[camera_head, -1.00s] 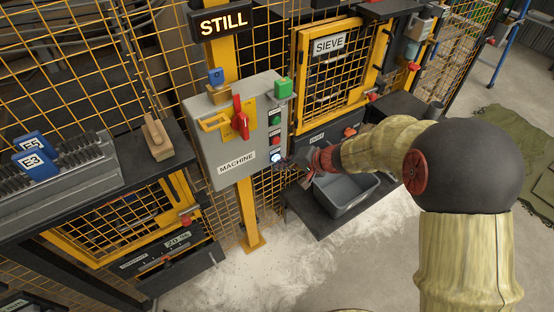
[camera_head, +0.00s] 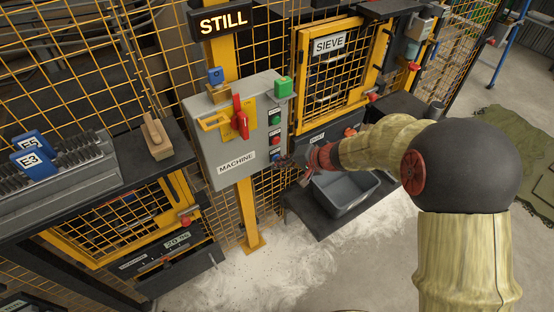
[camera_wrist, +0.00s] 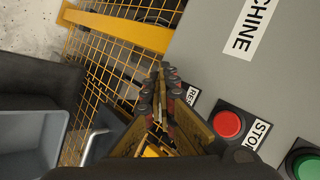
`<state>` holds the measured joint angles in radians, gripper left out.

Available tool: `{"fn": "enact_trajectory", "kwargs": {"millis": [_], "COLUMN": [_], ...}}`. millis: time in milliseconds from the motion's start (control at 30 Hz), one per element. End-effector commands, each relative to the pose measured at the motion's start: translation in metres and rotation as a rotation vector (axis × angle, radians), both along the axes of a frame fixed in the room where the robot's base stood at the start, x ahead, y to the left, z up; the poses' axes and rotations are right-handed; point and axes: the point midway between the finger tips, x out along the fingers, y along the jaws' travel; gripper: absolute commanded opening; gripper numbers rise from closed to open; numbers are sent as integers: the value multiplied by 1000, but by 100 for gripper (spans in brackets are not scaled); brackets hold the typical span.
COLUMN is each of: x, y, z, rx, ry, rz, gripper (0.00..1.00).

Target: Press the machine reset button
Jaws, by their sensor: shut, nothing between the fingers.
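The grey machine box (camera_head: 225,140) hangs on a yellow post, with a column of buttons on its right side. The blue reset button (camera_head: 275,156) is the lowest and looks unlit. My gripper (camera_head: 283,162) is shut and empty, its tips at or very close to this button; I cannot tell whether they touch. In the wrist view my closed fingers (camera_wrist: 163,75) lie over the box edge beside the partly covered reset label (camera_wrist: 192,96). The reset button is hidden there.
The red stop button (camera_wrist: 228,124) and green button (camera_wrist: 305,166) sit beside the reset label. A red switch handle (camera_head: 239,118) is on the box front. A grey bin (camera_head: 345,195) stands below my arm. The sign above (camera_head: 223,22) reads STILL.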

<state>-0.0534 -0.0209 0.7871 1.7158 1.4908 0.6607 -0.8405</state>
Motion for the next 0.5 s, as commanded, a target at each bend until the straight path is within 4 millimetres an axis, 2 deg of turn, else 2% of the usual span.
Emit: {"fn": "enact_trajectory", "kwargs": {"millis": [500], "x": [-7], "y": [-6], "z": [0], "rx": [0], "ry": [-2], "rz": [1], "gripper": [0]}}
